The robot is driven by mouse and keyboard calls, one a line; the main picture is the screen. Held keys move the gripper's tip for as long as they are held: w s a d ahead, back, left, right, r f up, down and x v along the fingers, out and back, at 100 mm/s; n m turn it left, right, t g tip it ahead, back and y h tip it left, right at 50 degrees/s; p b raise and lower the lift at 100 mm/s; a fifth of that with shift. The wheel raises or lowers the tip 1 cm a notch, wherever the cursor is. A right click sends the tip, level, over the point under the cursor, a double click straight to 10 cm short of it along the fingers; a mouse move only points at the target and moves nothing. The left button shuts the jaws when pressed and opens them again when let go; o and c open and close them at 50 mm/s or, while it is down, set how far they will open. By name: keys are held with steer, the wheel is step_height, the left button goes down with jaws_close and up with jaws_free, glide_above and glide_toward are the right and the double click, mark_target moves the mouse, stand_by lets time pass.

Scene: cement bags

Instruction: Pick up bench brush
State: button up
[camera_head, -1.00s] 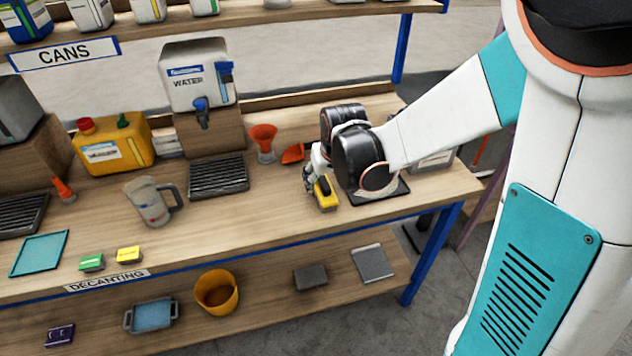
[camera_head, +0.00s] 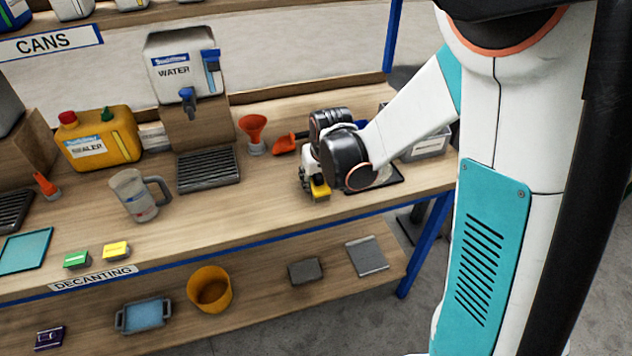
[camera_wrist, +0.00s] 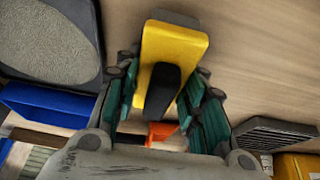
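A yellow block with a dark raised part on top, which looks like the bench brush, lies on the workbench (camera_head: 255,218) near its front edge. The block (camera_head: 321,190) is directly at my gripper (camera_head: 312,186) in the head view. In the wrist view, the yellow block (camera_wrist: 172,48) and its dark part lie between the teal finger pads of my gripper (camera_wrist: 160,100). The fingers are apart, one on each side of it. Whether the pads touch it is hard to tell. My wrist hides part of the bench behind it.
An orange scoop (camera_head: 286,144) and an orange funnel (camera_head: 252,132) stand behind my gripper. A dark mat (camera_head: 388,182) and a grey container (camera_head: 428,147) are to its right. A drip grille (camera_head: 208,170) and a mug (camera_head: 138,195) stand left. The bench front between is clear.

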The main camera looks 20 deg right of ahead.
steer(key=c, duration=0.3)
steer(key=shift+c, duration=0.2)
step_height(320, 180, up, 20)
steer(key=p, duration=0.6)
steer(key=shift+p, duration=0.4)
